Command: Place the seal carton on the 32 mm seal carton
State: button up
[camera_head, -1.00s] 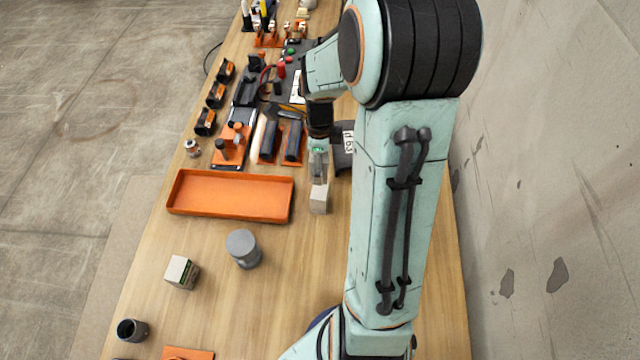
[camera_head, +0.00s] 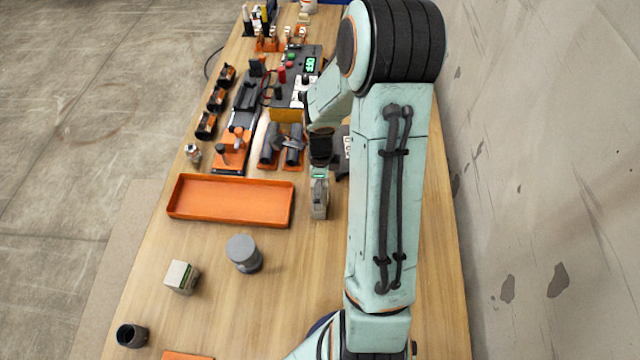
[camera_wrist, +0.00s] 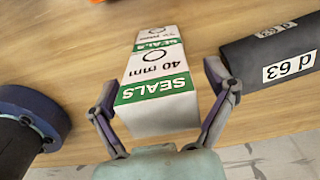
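A white seal carton (camera_wrist: 155,75) with green "SEALS" bands and "40 mm" print lies between my gripper's fingers (camera_wrist: 165,85) in the wrist view. A second green band shows beyond the first; I cannot tell whether it is another face or a second carton. The fingers are spread on both sides with small gaps. In the head view my gripper (camera_head: 319,205) hides most of this carton.
An orange tray (camera_head: 230,221) lies left of my gripper. A dark pipe marked "d 63" (camera_wrist: 270,55) lies close right of my gripper in the wrist view.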

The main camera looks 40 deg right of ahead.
jog(key=shift+r, duration=0.15)
notch_tip(320, 180, up, 12)
jog(key=shift+f, duration=0.2)
jog(key=shift+s+a+r+n, duration=0.15)
jog(key=shift+a+r+n, duration=0.3)
jog(key=shift+a+n, duration=0.1)
jog(key=s+a+r+n, duration=0.2)
jog(key=s+a+n, duration=0.5)
jog(key=n, duration=0.6)
jog(key=s+a+r+n, duration=0.2)
jog(key=s+a+n, duration=0.5)
jog(key=n, duration=0.7)
jog(key=a, duration=0.2)
jog(key=shift+s+a+r+y, duration=0.15)
jog(key=shift+s+a+y, duration=0.2)
jog(key=shift+a+y, duration=0.05)
